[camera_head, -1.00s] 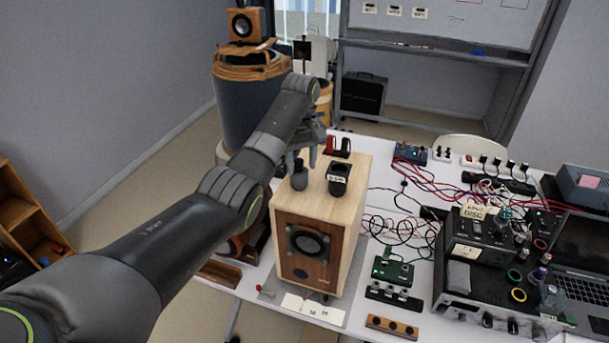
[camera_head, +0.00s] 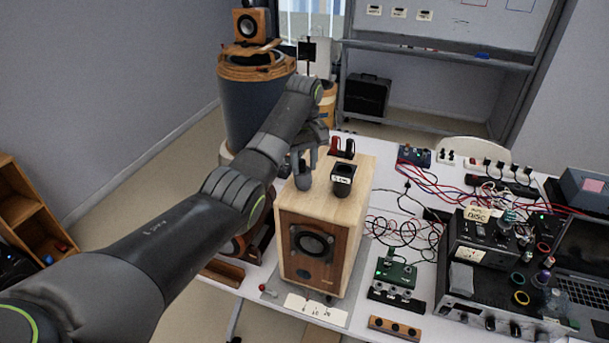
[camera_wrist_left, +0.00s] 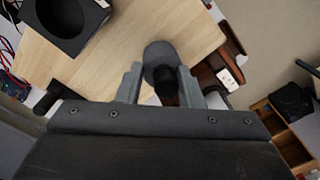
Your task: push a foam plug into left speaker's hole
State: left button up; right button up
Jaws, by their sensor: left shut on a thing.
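The wooden speaker (camera_head: 350,225) stands on the white table, with a round dark driver (camera_head: 312,243) in its front panel. A dark grey plug (camera_head: 303,180) with a narrow upper part is on the left of its top face; I cannot tell whether it touches the wood. My left gripper (camera_head: 308,160) is shut on its upper part. The wrist view shows the plug's round grey end (camera_wrist_left: 160,52) just beyond the fingertips (camera_wrist_left: 160,82). A plug hole in the speaker is not clearly seen. My right gripper is out of view.
A black labelled cup (camera_head: 343,180) stands on the speaker top, right of the plug. A red and black item (camera_head: 342,148) lies behind. Cables, a green box (camera_head: 395,272) and electronics (camera_head: 490,255) crowd the right. A partly hidden wooden thing (camera_head: 240,245) is at left.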

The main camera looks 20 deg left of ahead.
pick_arm(q)
jog(key=shift+s+f, duration=0.15)
jog(key=shift+f, duration=0.2)
jog(key=shift+w+a+r, duration=0.1)
jog(key=shift+w+r, duration=0.15)
jog(key=shift+r, duration=0.3)
jog(key=shift+w+r, duration=0.2)
jog(key=shift+r, duration=0.3)
jog(key=shift+s+r, duration=0.2)
jog(key=shift+r, duration=1.3)
jog(key=shift+w, duration=0.1)
